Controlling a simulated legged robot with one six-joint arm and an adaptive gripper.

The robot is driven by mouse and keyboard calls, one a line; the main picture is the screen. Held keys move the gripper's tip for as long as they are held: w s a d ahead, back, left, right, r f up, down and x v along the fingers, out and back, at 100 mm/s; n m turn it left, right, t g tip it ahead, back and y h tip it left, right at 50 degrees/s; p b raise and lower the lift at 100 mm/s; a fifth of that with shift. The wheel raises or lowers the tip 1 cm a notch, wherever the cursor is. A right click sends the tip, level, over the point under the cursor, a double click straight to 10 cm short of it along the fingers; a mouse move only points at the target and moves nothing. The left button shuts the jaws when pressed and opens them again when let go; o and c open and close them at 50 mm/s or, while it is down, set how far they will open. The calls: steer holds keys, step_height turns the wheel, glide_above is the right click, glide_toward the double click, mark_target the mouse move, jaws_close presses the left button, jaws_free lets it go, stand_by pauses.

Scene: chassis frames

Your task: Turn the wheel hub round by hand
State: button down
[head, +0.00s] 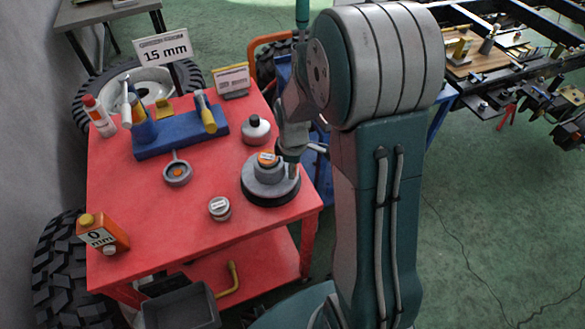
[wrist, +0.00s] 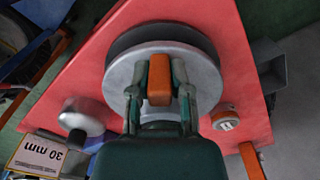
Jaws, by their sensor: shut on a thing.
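The wheel hub (head: 262,189) is a grey disc on a dark round base, near the right edge of the red table. It has a raised grey middle with an orange block on top. The hub fills the upper middle of the wrist view (wrist: 204,77). In the head view my gripper (head: 287,160) is at the hub's right side and partly hidden by my arm. The fingertips' exact contact is hard to see.
The front middle is clear.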

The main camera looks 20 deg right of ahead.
steer(key=c, duration=0.6)
jaws_free()
steer(key=shift+o, duration=0.2)
step_height(320, 180, up, 11)
steer(key=shift+w+r, duration=0.1)
steer(key=shift+r, duration=0.3)
